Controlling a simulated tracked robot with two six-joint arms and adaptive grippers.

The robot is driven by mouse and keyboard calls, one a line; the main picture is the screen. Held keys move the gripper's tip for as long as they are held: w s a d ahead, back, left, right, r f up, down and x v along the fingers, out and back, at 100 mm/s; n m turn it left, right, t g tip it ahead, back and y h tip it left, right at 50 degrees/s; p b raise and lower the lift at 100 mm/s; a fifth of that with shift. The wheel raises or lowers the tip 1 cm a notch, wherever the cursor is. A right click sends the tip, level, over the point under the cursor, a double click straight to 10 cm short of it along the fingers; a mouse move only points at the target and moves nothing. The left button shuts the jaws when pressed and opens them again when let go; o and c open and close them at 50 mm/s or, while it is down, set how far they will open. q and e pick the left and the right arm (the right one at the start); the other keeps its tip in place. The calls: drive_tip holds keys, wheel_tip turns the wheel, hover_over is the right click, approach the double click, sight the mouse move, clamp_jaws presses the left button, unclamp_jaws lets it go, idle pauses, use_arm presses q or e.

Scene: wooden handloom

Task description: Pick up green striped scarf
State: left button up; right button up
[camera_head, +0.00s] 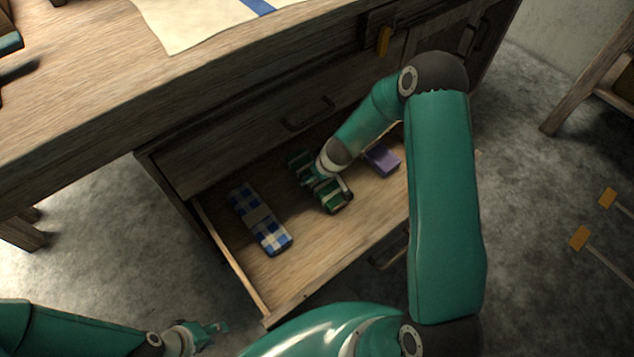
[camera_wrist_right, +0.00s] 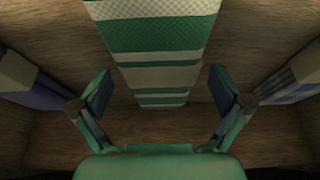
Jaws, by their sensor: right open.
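The green striped scarf (camera_head: 339,198), folded, with green and pale bands, lies in the open drawer between two other cloths. My right gripper (camera_head: 316,178) is over it and hides its middle. In the right wrist view, the scarf (camera_wrist_right: 160,40) runs between the two fingers of my right gripper (camera_wrist_right: 162,90). The fingers are open, one on each side of the scarf, with a gap to it on both sides. My left gripper (camera_head: 211,334) is low at the bottom left, outside the drawer and away from the scarf; its fingers are too small to judge.
A blue and white checked cloth (camera_head: 261,220) lies left of the scarf, and a purple cloth (camera_head: 382,160) lies to its right. The drawer's left wall (camera_head: 232,262) rises beside the checked cloth. The wooden table top (camera_head: 100,95) overhangs behind the drawer.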

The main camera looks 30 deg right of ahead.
drive_tip(key=shift+w+f, duration=0.25)
drive_tip(key=shift+f, duration=0.3)
drive_tip(key=c, duration=1.2)
drive_tip(key=shift+r, duration=0.2)
